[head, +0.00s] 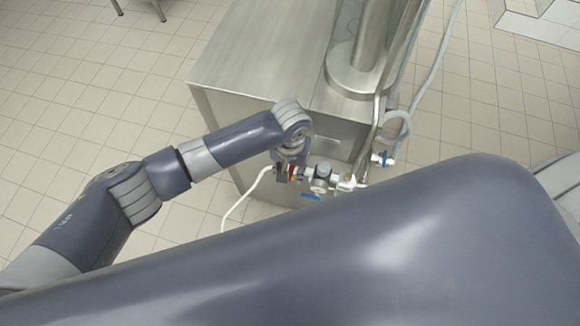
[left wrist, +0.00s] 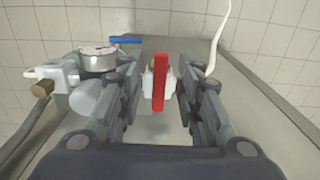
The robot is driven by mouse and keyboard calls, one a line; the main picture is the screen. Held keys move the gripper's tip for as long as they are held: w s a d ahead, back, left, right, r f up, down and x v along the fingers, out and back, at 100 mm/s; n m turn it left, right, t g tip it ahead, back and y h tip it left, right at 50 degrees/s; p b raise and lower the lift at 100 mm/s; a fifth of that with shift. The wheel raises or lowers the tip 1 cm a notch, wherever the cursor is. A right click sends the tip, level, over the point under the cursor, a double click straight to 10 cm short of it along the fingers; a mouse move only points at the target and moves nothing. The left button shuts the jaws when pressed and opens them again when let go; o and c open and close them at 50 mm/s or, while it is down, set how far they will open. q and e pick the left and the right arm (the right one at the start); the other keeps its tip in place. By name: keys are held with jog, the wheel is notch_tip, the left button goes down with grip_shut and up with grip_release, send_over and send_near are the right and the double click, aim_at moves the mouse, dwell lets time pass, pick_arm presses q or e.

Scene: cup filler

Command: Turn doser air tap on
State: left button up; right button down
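The air tap has a red lever handle (left wrist: 159,82) on a white valve body. In the left wrist view the red handle stands upright between the fingers of my left gripper (left wrist: 163,92). The fingers are apart, with a gap on both sides of the handle. In the head view my left gripper (head: 287,168) is at the pipe fittings on the cabinet's front side, and a bit of the red handle (head: 292,171) shows beside it. My right gripper is not in view.
A round gauge (left wrist: 97,60) and a blue lever (left wrist: 125,40) sit beside the tap. Another blue valve (head: 381,159) is further right. A white hose (head: 240,205) hangs from the fittings. The steel cabinet (head: 260,60) stands behind; tiled floor is free at left.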

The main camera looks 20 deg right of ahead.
pick_arm(q)
jog(key=shift+f, duration=0.1)
jog(key=shift+c, duration=0.4)
grip_shut()
jog(key=shift+w+a, duration=0.1)
jog(key=shift+w+a+m, duration=0.15)
jog(key=shift+w+m, duration=0.7)
jog(key=shift+m, duration=2.15)
jog(key=shift+w+a+m, duration=0.1)
jog(key=shift+w+m, duration=0.8)
jog(key=shift+m, duration=2.1)
jog(key=shift+w+a+m, duration=0.15)
jog(key=shift+w+m, duration=0.7)
jog(key=shift+m, duration=2.15)
